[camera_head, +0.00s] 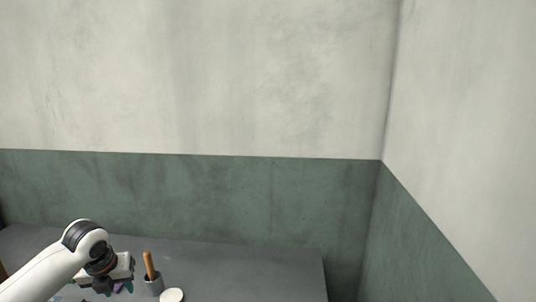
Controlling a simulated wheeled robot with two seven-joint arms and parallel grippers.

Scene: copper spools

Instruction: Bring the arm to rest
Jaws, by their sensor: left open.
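My left arm comes in from the lower left as a white link with a dark joint. Its gripper (106,288) is at the bottom of the view, over the dark grey table (250,270). The gripper is open and its fingertips are small and partly hidden. My right gripper is not in view. No copper spool can be made out.
The table's right part is bare. Green and cream walls stand behind and at the right.

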